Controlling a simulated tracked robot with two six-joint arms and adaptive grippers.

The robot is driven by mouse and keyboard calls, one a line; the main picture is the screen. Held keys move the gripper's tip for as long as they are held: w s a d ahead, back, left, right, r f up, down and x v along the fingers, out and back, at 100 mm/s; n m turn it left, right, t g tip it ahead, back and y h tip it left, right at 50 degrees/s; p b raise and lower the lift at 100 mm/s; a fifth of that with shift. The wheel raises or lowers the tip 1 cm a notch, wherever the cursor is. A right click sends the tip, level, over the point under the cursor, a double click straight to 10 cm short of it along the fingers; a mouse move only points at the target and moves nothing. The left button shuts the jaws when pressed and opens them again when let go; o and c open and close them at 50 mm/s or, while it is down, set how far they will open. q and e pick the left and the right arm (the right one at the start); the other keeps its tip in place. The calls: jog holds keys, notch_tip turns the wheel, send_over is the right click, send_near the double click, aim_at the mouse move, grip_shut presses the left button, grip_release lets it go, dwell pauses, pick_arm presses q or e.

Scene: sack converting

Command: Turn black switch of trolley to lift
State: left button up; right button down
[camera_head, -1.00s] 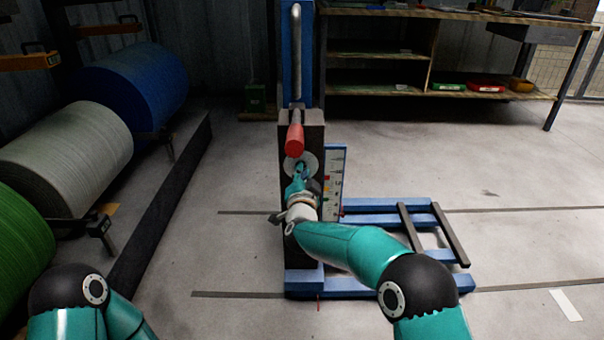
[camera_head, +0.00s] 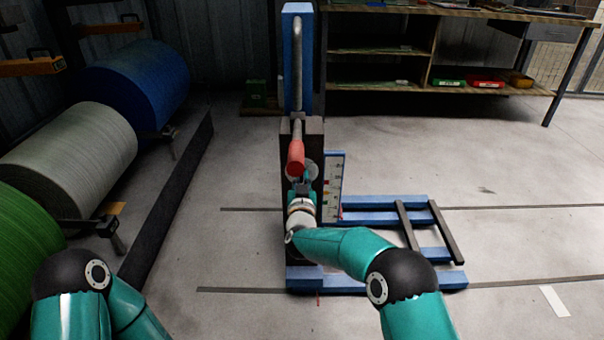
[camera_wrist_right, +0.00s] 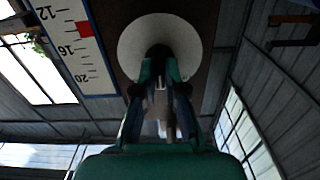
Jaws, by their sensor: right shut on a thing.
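The trolley (camera_head: 302,135) is a dark upright box on a blue mast and base, with a red-gripped handle (camera_head: 296,156) on its front. Below the handle is a pale round disc (camera_head: 313,169), which fills the upper middle of the right wrist view (camera_wrist_right: 135,50). The black switch (camera_wrist_right: 158,53) sits at the disc's centre, partly hidden by my fingers. My right gripper (camera_wrist_right: 162,80) is shut on the switch; in the head view it points at the disc (camera_head: 302,187). My left arm shows at lower left, but its gripper is out of view.
A white scale plate (camera_head: 335,186) stands right of the box. Blue trolley forks (camera_head: 385,217) lie low to the right. Large rolls (camera_head: 75,150) line the left side. A workbench (camera_head: 440,90) stands at the back.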

jog(key=n+p, duration=0.2)
jog(key=n, duration=0.3)
jog(key=shift+n+p, duration=0.3)
jog(key=shift+p, duration=0.05)
jog(key=shift+a+f+n+p, duration=0.15)
jog(key=shift+n+p, duration=0.5)
jog(key=shift+n, duration=1.25)
jog(key=c, duration=1.2)
grip_release()
jog(key=shift+c, duration=0.2)
jog(key=shift+s, duration=0.15)
jog(key=s, duration=1.1)
jog(key=shift+s, duration=0.35)
